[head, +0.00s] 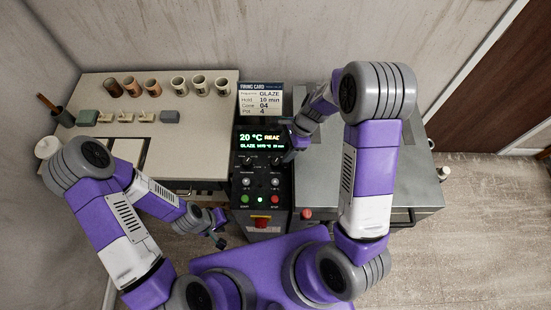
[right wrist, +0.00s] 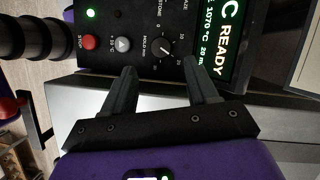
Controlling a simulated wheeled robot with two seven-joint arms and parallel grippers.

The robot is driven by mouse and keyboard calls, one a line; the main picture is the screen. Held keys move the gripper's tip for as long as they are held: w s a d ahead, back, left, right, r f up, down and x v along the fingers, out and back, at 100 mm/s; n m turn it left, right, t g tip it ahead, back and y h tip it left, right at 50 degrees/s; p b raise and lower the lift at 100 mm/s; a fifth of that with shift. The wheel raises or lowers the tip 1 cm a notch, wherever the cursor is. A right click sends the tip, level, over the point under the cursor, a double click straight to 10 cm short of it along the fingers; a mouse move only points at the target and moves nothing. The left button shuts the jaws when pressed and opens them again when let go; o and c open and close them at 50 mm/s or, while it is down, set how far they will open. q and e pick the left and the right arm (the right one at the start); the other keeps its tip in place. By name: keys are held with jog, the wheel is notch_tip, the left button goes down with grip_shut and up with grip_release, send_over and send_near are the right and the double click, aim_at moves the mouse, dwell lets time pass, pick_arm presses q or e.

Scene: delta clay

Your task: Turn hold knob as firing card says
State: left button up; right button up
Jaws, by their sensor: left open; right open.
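The firing card (head: 261,100) stands behind the control panel (head: 238,183) and reads GLAZE, hold 10 min, cone 04. The display (head: 262,140) shows 20 °C READY and GLAZE 1070 °C 20 min. The black hold knob (head: 276,160) is the right one of two knobs below the display. In the right wrist view the hold knob (right wrist: 163,47) has a pale pointer line and a numbered scale. My right gripper (right wrist: 160,78) is open, its fingers either side of the knob's line but short of it, apparently not touching. My left gripper (head: 220,239) is open and empty, left of the panel's lower part.
Green and red buttons (head: 275,199) and a red switch (head: 261,222) sit low on the panel. A table (head: 205,165) with cups and clay blocks stands at the left. A grey metal box (head: 315,185) stands at the right, partly hidden by my right arm.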

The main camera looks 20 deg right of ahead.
aim_at(275, 162)
jog(key=b+x, duration=0.2)
jog(key=x, duration=0.6)
jog(key=c, duration=1)
